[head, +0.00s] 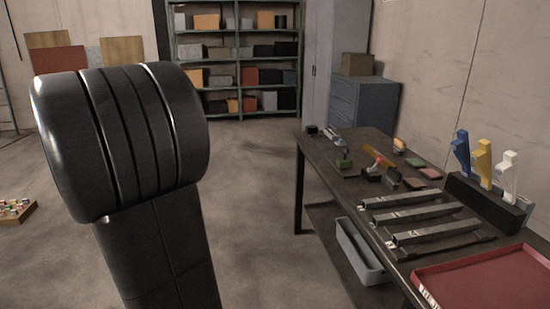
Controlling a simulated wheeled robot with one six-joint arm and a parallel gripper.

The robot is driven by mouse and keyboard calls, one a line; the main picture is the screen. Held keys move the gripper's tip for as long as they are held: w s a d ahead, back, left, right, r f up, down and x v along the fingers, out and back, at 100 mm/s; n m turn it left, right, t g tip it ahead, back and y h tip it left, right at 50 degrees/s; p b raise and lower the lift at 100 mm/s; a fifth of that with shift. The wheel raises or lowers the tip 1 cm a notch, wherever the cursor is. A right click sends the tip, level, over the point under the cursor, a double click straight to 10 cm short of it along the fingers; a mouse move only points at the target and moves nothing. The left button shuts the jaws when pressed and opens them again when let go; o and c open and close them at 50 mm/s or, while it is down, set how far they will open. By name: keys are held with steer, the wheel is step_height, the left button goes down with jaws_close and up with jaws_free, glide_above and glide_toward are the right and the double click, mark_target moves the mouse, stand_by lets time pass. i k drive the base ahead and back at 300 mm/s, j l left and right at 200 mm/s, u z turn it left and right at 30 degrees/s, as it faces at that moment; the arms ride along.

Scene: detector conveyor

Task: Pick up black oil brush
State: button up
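I cannot pick out the black oil brush with certainty. Several small dark items lie on the dark workbench (331,151) at the right. One is a black piece (312,130) at the bench's far left corner. Another is a small dark block (371,175) below an orange-and-red tool (378,158). They are too small to tell whether either is a brush. My gripper is not in view. Only a large black link of my arm shows at the left, apart from the bench, and it hides part of the room.
Grey metal bars (418,215) lie across the bench. A red tray (490,282) is at its near end. Blue, yellow and white tools stand in a black holder (485,203). A grey bin (358,252) hangs or stands beside the bench. Open floor (255,215) lies left of it.

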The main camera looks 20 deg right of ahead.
mark_target(394, 178)
steer(key=i+z, duration=0.2)
steer(key=i, duration=0.3)
steer(key=i+j+z, duration=0.2)
steer(key=i, duration=0.3)
steer(key=i+z, duration=0.15)
steer(key=i, duration=0.4)
steer(key=i+z, duration=0.2)
steer(key=z, duration=0.25)
steer(key=i+z, duration=0.15)
steer(key=z, duration=0.35)
steer(key=i+j+z, duration=0.15)
steer(key=z, duration=0.3)
steer(key=i+j+z, duration=0.15)
steer(key=z, duration=0.3)
steer(key=i+z, duration=0.2)
steer(key=z, duration=0.25)
steer(key=i+j+z, duration=0.2)
steer(key=z, duration=0.25)
steer(key=i+j+z, duration=0.15)
steer(key=z, duration=0.3)
steer(key=i+j+z, duration=0.1)
steer(key=j+z, duration=0.15)
steer(key=z, duration=0.2)
